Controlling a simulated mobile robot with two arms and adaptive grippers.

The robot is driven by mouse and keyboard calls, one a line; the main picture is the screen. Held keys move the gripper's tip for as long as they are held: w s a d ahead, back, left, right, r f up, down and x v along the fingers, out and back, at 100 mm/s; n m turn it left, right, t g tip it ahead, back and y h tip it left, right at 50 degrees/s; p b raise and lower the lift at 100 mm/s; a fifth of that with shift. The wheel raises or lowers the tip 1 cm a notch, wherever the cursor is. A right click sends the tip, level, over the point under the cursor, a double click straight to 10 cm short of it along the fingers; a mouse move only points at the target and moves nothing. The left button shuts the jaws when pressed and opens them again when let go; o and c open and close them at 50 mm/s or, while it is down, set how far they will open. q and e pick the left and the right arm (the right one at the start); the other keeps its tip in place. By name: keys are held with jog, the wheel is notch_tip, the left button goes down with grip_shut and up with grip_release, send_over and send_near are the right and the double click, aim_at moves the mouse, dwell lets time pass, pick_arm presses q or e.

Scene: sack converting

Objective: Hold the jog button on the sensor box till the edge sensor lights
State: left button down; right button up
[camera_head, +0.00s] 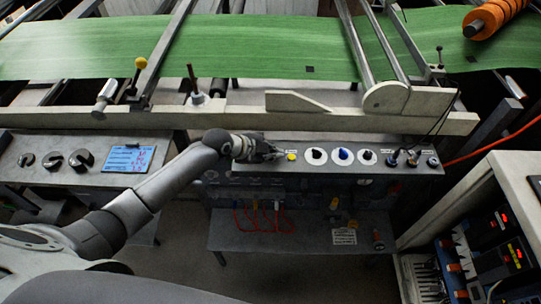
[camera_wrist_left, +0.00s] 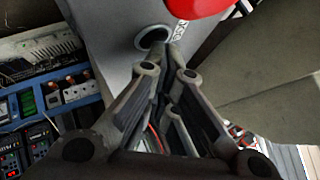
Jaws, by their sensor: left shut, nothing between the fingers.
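The sensor box (camera_head: 340,169) is a long grey panel with a row of controls, including a yellow button (camera_head: 291,157) and a blue one (camera_head: 343,154). Their labels are too small to read, so I cannot tell which is the jog button. My left gripper (camera_head: 276,153) is shut and empty at the panel's left end, just left of the yellow button. In the left wrist view its closed fingers (camera_wrist_left: 163,65) point at a dark round recess (camera_wrist_left: 152,37) in a grey face; I cannot tell whether they touch. No lit edge sensor can be made out. My right gripper is not in view.
A green web (camera_head: 240,48) runs across the back, above a pale beam (camera_head: 210,119). A cabinet with red displays (camera_head: 505,220) stands right. A large red part (camera_wrist_left: 195,6) shows close by in the wrist view.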

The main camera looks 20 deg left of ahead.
pick_arm(q)
jog(key=shift+r, duration=0.1)
jog(key=shift+r+p, duration=0.7)
jog(key=shift+r, duration=0.05)
notch_tip(320, 180, up, 5)
jog(key=p, duration=0.4)
dwell(1.1)
